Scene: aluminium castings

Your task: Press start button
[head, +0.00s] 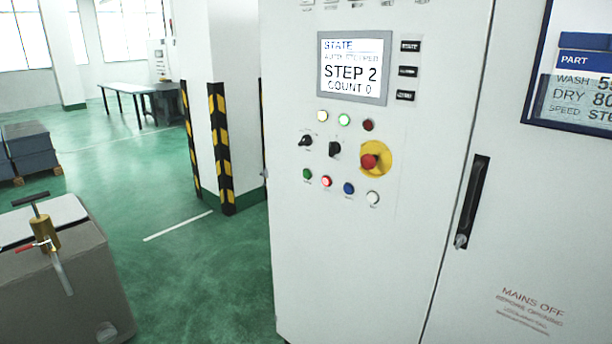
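A tall light-grey control cabinet (330,250) fills the middle and right of the head view. Its screen (352,68) reads STATE, AUTO STOPPED, STEP 2, COUNT 0. The lower button row holds a green button (307,174), a red button (326,181) that looks lit, a blue button (348,188) and a white button (373,198). The green one is likely the start button; its label is too small to read. A red mushroom stop (369,161) sits on a yellow disc. My gripper is not in view.
Two black rotary switches (305,140) and (335,149) sit above the button row, under several indicator lamps (344,119). A black door handle (472,202) stands out at right. A grey box with a brass valve (45,235) stands at lower left. Green floor between is clear.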

